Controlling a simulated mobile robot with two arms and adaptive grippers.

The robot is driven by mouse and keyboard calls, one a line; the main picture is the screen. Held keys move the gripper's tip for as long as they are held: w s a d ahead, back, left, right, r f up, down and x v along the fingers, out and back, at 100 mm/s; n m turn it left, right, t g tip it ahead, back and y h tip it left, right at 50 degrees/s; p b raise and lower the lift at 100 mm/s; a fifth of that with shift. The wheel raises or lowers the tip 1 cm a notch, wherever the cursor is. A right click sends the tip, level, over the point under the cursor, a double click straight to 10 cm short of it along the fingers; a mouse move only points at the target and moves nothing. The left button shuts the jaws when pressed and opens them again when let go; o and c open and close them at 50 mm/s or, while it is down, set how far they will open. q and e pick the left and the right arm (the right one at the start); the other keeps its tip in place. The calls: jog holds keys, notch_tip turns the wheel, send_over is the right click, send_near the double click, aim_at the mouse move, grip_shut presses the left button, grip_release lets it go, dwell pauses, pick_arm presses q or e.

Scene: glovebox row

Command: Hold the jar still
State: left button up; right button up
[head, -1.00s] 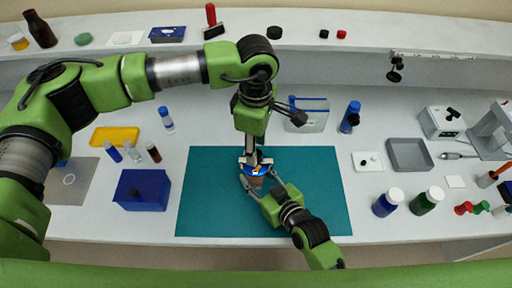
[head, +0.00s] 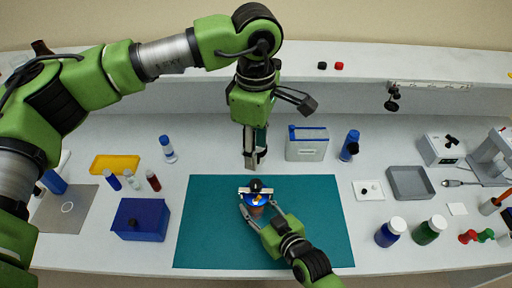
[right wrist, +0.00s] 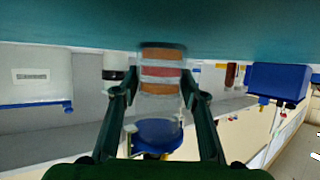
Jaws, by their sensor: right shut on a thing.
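The jar (head: 256,211) stands on the teal mat (head: 215,230). It is clear, with orange and red bands inside, in the right wrist view (right wrist: 162,72), where it appears upside down. A blue top with metal and yellow parts (head: 257,199) sits on it; its details are too small to tell. My right gripper (head: 261,212) is shut on the jar from the front right, with a finger on each side in the right wrist view (right wrist: 163,98). My left gripper (head: 255,163) hangs above and behind the jar, apart from it; its finger gap is unclear.
A clear container with a blue lid (head: 307,147) stands behind the mat. Bottles (head: 390,232) and a grey tray (head: 410,183) are at the right. The mat around the jar is clear.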

jog(key=o, duration=1.5)
jog(key=shift+c, duration=0.2)
